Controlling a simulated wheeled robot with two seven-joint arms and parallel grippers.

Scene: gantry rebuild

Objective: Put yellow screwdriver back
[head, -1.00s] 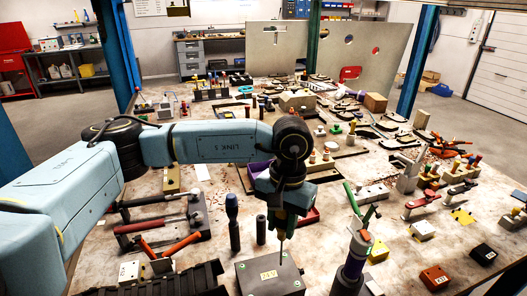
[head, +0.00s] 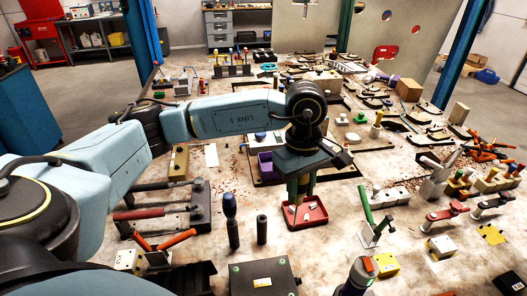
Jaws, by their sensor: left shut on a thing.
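My left gripper (head: 300,190) points down at the middle of the head view, above or in front of a small red tray (head: 293,221). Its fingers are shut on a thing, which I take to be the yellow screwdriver. The handle is hidden by the gripper, and I cannot make out the shaft against the tray. A row of upright tools with coloured handles (head: 232,70) stands at the back of the table, too small to identify singly. My right gripper is not in view.
A dark box (head: 264,280) lies at the near edge, with two upright dark cylinders (head: 232,228) behind it. Hammers (head: 150,187) lie at left. A purple bin (head: 265,165) is behind my gripper.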

